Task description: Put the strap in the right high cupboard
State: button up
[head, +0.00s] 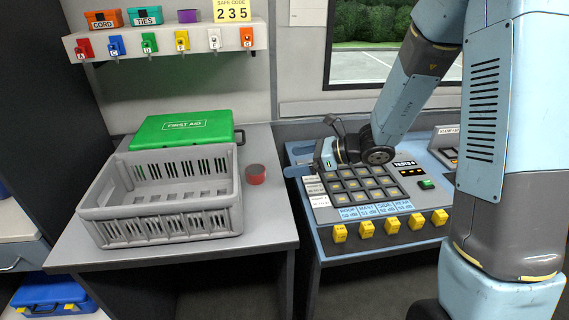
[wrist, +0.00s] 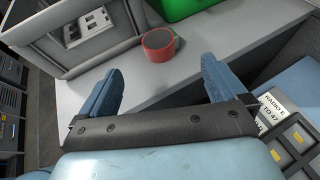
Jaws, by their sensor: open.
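A red coiled roll (head: 256,174), which looks like the strap, sits on the grey table between the crate and the table's right edge. It also shows in the wrist view (wrist: 158,44), ahead of the gap between my fingers. No high cupboard shows in either view.
A grey crate (head: 163,225) stands left of the roll, with a green first aid case (head: 188,128) behind it. A console (head: 300,212) with buttons and yellow tags is at the right, across a gap. A shelf (head: 160,43) with small bins and hanging keys is above.

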jog(key=shift+s+d+r, duration=0.1)
jog(key=shift+d+r, duration=0.1)
jog(key=shift+d, duration=0.2)
jog(key=s+d+r+n+t+h, duration=0.1)
jog(key=s+d+r+n+h, duration=0.5)
jog(key=s+d+r+n, duration=0.3)
jog(key=s+d+r+n+t+h, duration=0.2)
jog(key=s+d+r+n+h, duration=0.5)
jog(key=s+d, duration=0.5)
notch_tip(320, 180, up, 2)
jog(key=d+n, duration=0.2)
jog(key=n, duration=0.1)
jog(key=shift+d+r+n, duration=0.15)
jog(key=shift+d+n, duration=0.05)
jog(key=shift+n, duration=0.1)
jog(key=shift+s+d+r+t, duration=0.15)
jog(key=shift+s+d+t, duration=0.1)
jog(key=shift+d+t, duration=0.05)
jog(key=shift+c, duration=0.5)
